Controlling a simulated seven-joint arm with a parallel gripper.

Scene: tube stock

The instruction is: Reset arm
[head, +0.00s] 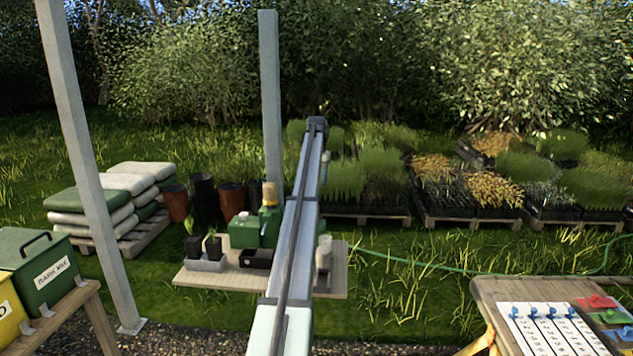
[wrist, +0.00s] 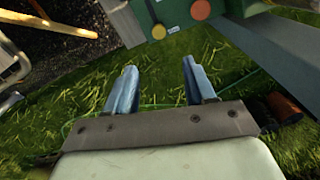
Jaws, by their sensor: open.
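My gripper (wrist: 158,82) shows in the wrist view with its two blue-grey fingers apart and nothing between them. Grass lies below and beyond the fingers. In the head view my arm stretches forward from the bottom middle, over the low wooden table, and hides part of that table. The gripper itself cannot be made out in the head view.
The low table (head: 335,285) holds a green canister (head: 244,231), potted seedlings and a black tray (head: 257,258). A green bin (head: 40,275) stands on a bench at left. Metal posts (head: 272,100) rise nearby. A right-hand table (head: 490,290) holds a white board with blue clips.

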